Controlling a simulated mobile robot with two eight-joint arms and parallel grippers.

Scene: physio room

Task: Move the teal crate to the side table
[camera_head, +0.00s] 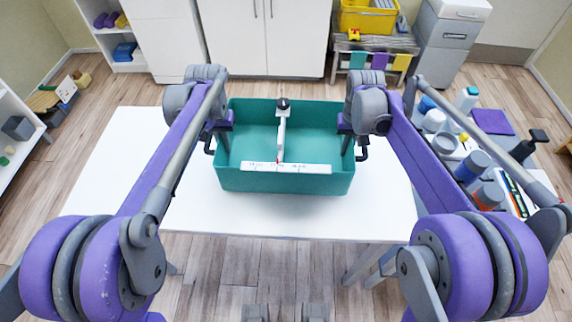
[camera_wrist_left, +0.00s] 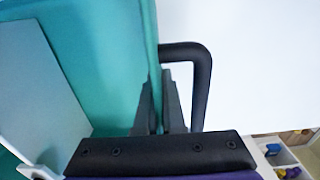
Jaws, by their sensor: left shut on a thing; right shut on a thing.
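The teal crate (camera_head: 235,180) is at the middle of the white table (camera_head: 110,170); I cannot tell whether it touches the top. Inside it is a white T-shaped measuring tool (camera_head: 285,167) with a dark knob. A black handle sticks out on each side. My left gripper (camera_head: 222,132) is shut on the crate's left side; in the left wrist view its fingers (camera_wrist_left: 160,108) straddle the teal wall (camera_wrist_left: 110,60) beside the black handle (camera_wrist_left: 200,80). My right gripper (camera_head: 347,133) is shut on the crate's right side, its fingertips partly hidden.
Bottles and tubs crowd a surface at the right (camera_head: 450,150). At the back, a low wooden bench (camera_head: 375,45) carries a yellow crate (camera_head: 367,17), beside a grey bin (camera_head: 445,40). White shelves stand at the left. The white table is bare around the teal crate.

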